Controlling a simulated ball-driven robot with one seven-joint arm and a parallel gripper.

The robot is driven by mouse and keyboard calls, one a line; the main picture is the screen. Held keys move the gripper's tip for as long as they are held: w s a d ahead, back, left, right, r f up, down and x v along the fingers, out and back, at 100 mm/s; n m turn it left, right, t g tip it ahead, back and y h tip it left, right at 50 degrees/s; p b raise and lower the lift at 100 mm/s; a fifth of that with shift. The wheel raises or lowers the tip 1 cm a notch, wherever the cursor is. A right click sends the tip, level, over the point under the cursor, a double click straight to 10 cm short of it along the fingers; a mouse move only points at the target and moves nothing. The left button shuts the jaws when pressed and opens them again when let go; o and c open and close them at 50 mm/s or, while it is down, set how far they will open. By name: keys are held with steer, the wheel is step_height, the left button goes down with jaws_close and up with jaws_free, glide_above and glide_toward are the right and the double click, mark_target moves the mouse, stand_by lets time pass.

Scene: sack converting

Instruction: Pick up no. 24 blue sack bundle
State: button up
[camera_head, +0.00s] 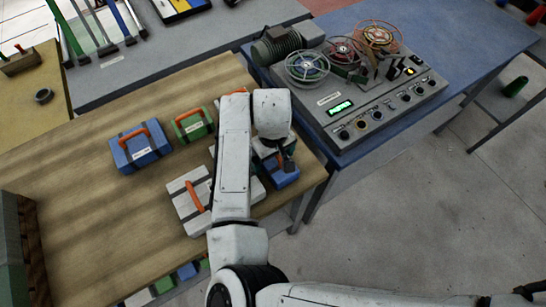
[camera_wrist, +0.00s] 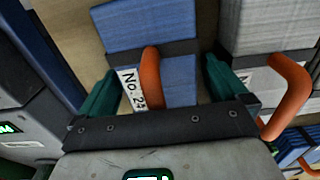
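The no. 24 blue sack bundle (camera_wrist: 178,75) lies below my gripper in the wrist view. My gripper (camera_wrist: 162,82) is open, with one teal finger on each side of the orange handle (camera_wrist: 151,78). I cannot tell whether the fingers touch the bundle. In the head view a blue bundle (camera_head: 284,181) shows under my gripper (camera_head: 286,162) at the right table edge, partly hidden by my arm.
A grey-white bundle (camera_wrist: 262,28) with an orange handle lies close on the right in the wrist view. Another blue bundle (camera_head: 140,155), a green bundle (camera_head: 187,130) and a white bundle (camera_head: 187,209) share the wooden table (camera_head: 90,215). A control machine (camera_head: 375,110) stands on the blue table (camera_head: 480,40).

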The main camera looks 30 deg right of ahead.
steer(key=c, duration=1)
steer(key=shift+o, duration=0.2)
steer(key=shift+r, duration=0.1)
